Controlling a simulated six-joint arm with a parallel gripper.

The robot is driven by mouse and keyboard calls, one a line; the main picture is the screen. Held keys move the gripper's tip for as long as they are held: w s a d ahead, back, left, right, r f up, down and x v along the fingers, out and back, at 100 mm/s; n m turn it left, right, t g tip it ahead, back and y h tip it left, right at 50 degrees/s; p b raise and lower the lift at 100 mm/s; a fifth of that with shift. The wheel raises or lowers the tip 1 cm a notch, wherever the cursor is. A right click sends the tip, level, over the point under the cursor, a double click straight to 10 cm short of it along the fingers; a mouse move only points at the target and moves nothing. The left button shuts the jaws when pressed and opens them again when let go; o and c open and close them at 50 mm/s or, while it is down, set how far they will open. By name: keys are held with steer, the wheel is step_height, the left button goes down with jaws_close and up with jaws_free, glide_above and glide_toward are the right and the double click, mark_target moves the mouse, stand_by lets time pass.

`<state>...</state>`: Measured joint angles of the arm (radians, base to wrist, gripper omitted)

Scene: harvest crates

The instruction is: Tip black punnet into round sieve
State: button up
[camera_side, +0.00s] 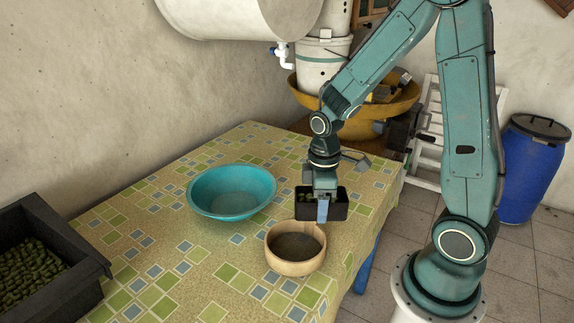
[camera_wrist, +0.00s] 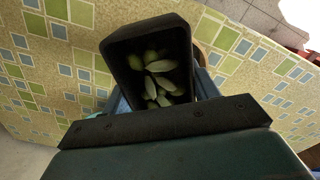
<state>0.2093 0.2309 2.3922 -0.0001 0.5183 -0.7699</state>
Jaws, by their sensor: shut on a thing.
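The black punnet (camera_side: 340,212) is held by my gripper (camera_side: 322,208) over the table, behind and slightly right of the round sieve. It looks about upright in the side view. In the wrist view the punnet (camera_wrist: 117,58) holds several green, olive-like fruits (camera_wrist: 158,80). My gripper is shut on the punnet; its blue fingers show at the punnet's sides. The round sieve (camera_side: 274,262), with a pale wooden rim and dark mesh, stands on the table near the front right and looks empty. I cannot tell the punnet's exact height above the table.
A turquoise bowl (camera_side: 205,207) stands left of the sieve. A black crate (camera_side: 84,268) full of green fruits is at the far left. The patterned tablecloth (camera_side: 165,250) is clear between them. The table's right edge is close to the punnet and sieve.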

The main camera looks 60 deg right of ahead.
mark_target(316, 214)
steer(key=shift+s+a+f, duration=0.15)
steer(key=shift+a+f, duration=0.1)
steer(key=shift+a, duration=0.25)
steer(key=shift+g, duration=0.3)
steer(key=g+h, duration=0.1)
steer(key=g, duration=0.1)
steer(key=f+g+h, duration=0.1)
steer(key=h, duration=0.1)
steer(key=shift+s+d+g, duration=0.1)
steer(key=shift+s+g, duration=0.05)
steer(key=shift+g, duration=0.25)
steer(key=g, duration=0.1)
steer(key=g+h, duration=0.1)
steer(key=f+g+h, duration=0.1)
steer(key=shift+w+f, duration=0.1)
steer(key=shift+w, duration=0.15)
steer(key=shift+w+a+f+g+h, duration=0.1)
steer(key=shift+w+a+g+h, duration=0.1)
steer(key=shift+g+h, duration=0.4)
steer(key=shift+w+a+f+g+h, duration=0.15)
steer(key=shift+g+h, duration=0.15)
steer(key=shift+g, duration=0.5)
steer(key=shift+s+g, duration=0.1)
steer(key=shift+g, duration=0.2)
